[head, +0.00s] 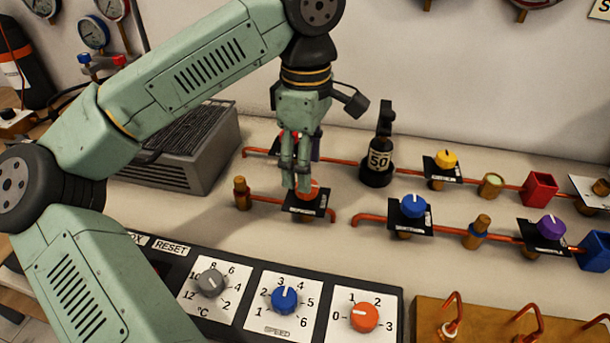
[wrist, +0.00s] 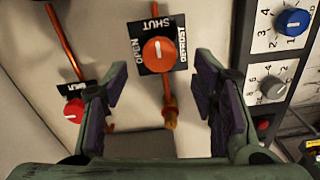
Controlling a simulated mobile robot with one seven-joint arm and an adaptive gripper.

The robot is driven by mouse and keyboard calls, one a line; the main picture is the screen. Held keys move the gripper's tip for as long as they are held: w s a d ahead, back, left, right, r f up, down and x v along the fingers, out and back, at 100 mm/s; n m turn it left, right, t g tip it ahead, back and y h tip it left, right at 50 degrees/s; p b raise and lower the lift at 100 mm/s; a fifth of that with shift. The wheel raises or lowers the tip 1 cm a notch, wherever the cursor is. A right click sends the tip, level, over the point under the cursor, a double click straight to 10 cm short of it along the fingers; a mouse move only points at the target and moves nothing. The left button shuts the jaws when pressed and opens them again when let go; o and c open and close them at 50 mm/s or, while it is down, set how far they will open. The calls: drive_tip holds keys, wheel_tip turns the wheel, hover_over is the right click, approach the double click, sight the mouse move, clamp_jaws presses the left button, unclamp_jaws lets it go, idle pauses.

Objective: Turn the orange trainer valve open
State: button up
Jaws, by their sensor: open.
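The orange valve knob (wrist: 159,50) sits on a black plate (wrist: 145,68) on a copper pipe. The plate reads SHUT at the top and OPEN at the left in the wrist view; the knob's white mark lies in line with SHUT. In the head view the knob (head: 314,190) is partly hidden behind my gripper (head: 297,186). My gripper, which also shows in the wrist view (wrist: 163,100), is open and empty. Its fingers point down close over the valve, one to each side of the knob in the wrist view. I cannot tell any contact.
A red valve (wrist: 73,110) stands on the neighbouring pipe, with blue (head: 413,206), yellow (head: 446,158) and purple (head: 551,227) valves to the right. A control panel (head: 250,263) with dials lies in front.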

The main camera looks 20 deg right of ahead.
drive_tip(key=shift+f, duration=2.15)
drive_tip(key=shift+c, duration=0.3)
drive_tip(key=c, duration=1.1)
